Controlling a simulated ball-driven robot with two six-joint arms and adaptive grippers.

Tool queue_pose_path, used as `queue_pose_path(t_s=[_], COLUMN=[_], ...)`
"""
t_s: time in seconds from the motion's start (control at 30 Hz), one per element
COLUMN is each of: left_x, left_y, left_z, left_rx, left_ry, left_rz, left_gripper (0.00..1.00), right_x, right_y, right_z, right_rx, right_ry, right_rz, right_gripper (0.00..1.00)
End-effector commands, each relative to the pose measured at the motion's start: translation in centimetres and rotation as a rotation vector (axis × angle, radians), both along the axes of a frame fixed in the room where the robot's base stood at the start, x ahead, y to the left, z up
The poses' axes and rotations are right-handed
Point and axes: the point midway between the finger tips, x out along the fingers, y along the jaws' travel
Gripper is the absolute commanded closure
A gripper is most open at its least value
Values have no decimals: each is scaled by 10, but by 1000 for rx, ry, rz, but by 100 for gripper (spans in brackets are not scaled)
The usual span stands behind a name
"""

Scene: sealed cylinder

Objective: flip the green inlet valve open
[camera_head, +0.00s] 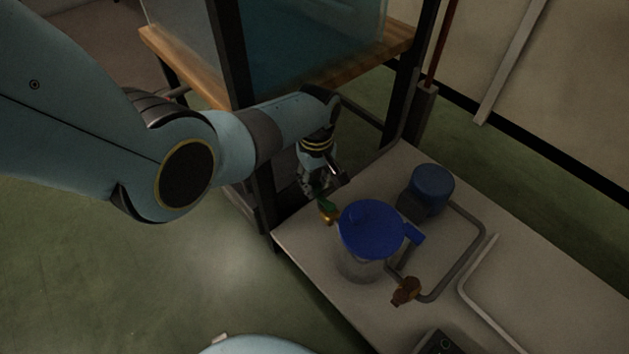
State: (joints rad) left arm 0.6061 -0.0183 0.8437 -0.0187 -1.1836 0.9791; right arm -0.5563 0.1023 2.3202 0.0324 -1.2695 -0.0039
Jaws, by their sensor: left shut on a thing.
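The green inlet valve (325,204) is a small green handle on a brass body, at the left side of a clear cylinder (358,266) with a blue lid (369,229). My left gripper (322,193) reaches down from above and is shut on the green handle. The dark fingers partly hide the handle, so its exact angle is hard to tell. The cylinder stands upright on a pale bench (330,290). My right gripper is not in view.
A blue pump-like unit (432,188) stands behind the cylinder, with grey piping (470,245) around it. A brown valve (406,291) sits at the cylinder's front right. A glass tank on a wooden shelf (190,68) and dark posts stand behind my left arm.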

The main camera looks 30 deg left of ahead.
Motion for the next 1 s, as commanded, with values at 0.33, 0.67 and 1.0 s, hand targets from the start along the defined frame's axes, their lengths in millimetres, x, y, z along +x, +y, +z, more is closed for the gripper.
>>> queue_pose_path(t_s=[0.33, 0.67, 1.0], left_x=[1, 1, 1], left_y=[-1, 0, 0], left_z=[0, 0, 9], left_rx=[0, 0, 0], left_ry=[-2, -2, -2], left_rz=[-10, -9, -8], left_gripper=[100, 51, 51], right_x=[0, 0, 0], right_y=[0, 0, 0], right_z=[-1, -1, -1], right_rx=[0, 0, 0], right_ry=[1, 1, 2], right_rz=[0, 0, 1], right_gripper=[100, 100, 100])
